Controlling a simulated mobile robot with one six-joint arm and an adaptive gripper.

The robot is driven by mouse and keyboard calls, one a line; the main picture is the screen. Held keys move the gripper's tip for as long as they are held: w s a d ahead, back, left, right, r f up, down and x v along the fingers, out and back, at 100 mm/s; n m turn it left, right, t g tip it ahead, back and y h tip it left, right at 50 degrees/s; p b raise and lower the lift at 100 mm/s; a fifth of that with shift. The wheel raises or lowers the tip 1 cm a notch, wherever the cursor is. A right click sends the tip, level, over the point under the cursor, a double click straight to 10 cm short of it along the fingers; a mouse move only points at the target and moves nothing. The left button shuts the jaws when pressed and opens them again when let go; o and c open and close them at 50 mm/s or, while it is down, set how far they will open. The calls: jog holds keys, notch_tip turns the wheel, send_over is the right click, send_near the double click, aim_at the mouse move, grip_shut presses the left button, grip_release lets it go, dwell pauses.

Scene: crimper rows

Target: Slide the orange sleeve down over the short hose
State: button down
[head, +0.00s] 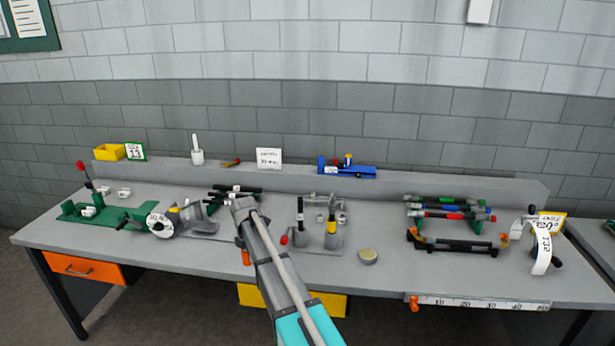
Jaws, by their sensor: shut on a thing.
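My gripper (243,242) is over the front middle of the bench, left of the upright stand. The sleeve is apart from both.
A red knob (284,240) sticks out left of the stand. A round tin (368,256) lies to its right. Black hoses (235,188) lie behind my gripper. A green crimping tool (105,212) is at left, and a hose rack (450,215) at right. The front centre-right bench is clear.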

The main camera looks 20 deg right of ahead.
jog(key=shift+s+d, duration=0.15)
jog(key=shift+d, duration=0.1)
dwell(0.4)
